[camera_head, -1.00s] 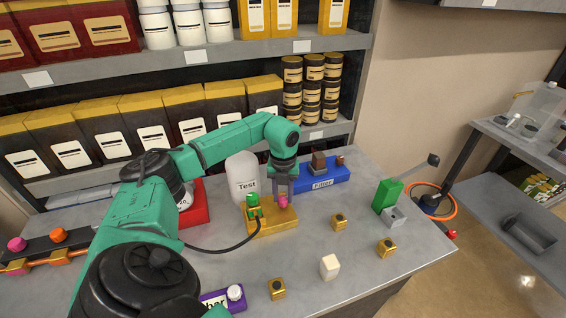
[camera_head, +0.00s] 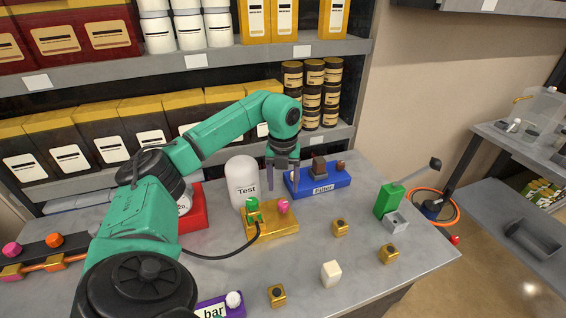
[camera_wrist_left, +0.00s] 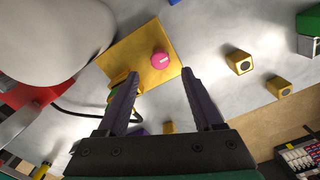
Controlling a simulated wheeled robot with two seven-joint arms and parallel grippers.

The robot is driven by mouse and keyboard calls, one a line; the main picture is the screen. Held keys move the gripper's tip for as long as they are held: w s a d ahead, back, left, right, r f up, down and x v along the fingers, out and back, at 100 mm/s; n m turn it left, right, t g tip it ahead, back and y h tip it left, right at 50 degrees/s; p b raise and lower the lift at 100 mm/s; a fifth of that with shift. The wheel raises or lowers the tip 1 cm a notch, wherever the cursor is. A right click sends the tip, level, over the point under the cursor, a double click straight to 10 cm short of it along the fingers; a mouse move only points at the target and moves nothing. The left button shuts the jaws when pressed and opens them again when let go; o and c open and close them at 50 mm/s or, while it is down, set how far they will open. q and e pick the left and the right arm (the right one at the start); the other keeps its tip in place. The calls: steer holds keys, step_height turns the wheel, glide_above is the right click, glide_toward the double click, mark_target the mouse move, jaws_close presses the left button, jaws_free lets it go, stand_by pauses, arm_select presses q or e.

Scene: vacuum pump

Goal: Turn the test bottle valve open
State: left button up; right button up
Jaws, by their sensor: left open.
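The white test bottle (camera_head: 241,176), labelled "Test", stands upright at the back middle of the table. It fills the upper left of the left wrist view (camera_wrist_left: 50,40). In front of it is a gold block (camera_head: 271,220) with a green fitting (camera_head: 253,208) and a pink knob (camera_head: 283,206) on top. The pink knob also shows in the left wrist view (camera_wrist_left: 160,60). My left gripper (camera_head: 283,187) is open and empty, above and just behind the knob, apart from it. My right gripper is not in view.
A blue "Filter" block (camera_head: 318,183) stands right of the gripper. A red block (camera_head: 192,209) is at the left. A black hose runs from the green fitting. Small gold blocks (camera_head: 340,228) and a white block (camera_head: 331,274) lie in front; a green lever device (camera_head: 389,201) stands right.

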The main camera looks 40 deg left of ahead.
mark_target(283, 203)
arm_select(q)
step_height(283, 203, up, 8)
steer(key=shift+r, duration=0.2)
stand_by(0.4)
